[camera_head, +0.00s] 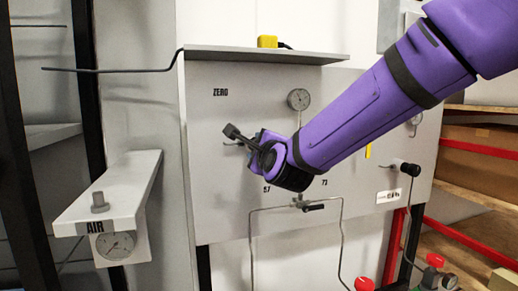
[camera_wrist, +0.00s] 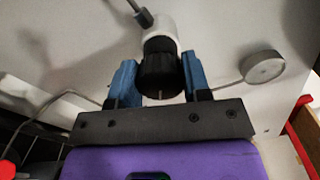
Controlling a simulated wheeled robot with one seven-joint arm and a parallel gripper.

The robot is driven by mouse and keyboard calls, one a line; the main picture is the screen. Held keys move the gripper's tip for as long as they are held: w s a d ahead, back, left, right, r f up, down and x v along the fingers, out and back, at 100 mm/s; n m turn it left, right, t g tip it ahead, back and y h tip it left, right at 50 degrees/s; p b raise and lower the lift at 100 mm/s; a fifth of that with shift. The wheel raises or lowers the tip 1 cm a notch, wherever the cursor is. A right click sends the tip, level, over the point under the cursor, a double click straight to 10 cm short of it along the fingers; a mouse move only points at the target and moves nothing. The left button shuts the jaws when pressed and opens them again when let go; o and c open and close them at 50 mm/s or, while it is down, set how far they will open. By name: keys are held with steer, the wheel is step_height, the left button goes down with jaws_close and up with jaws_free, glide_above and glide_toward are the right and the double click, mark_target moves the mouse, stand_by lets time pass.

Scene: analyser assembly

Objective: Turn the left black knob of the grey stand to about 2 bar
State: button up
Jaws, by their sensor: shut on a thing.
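The left black knob (camera_wrist: 158,70) sits between the two blue fingers of my gripper (camera_wrist: 160,82) in the wrist view. The fingers are shut on it, one on each side. A white collar (camera_wrist: 160,36) is at the knob's far end. In the head view my gripper (camera_head: 252,150) is against the left part of the grey stand (camera_head: 220,195) and hides the knob. A round gauge (camera_head: 298,99) is on the panel just above my arm; its needle is too small to read. A gauge seen from the side (camera_wrist: 262,66) is right of the fingers in the wrist view.
A right black knob (camera_head: 410,169) is on the panel's right side. A shelf (camera_head: 265,56) with a yellow item (camera_head: 267,41) tops the stand. An AIR bracket with another gauge (camera_head: 115,244) juts out at left. Thin pipes (camera_head: 252,225) run below my gripper.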

steer(key=m, duration=0.5)
steer(key=shift+d+m, duration=0.1)
steer(key=shift+m, duration=0.2)
stand_by(0.4)
steer(key=o, duration=0.9)
steer(key=shift+s, duration=0.1)
steer(key=v, duration=1)
steer(key=shift+s+d, duration=0.1)
steer(key=shift+s, duration=0.2)
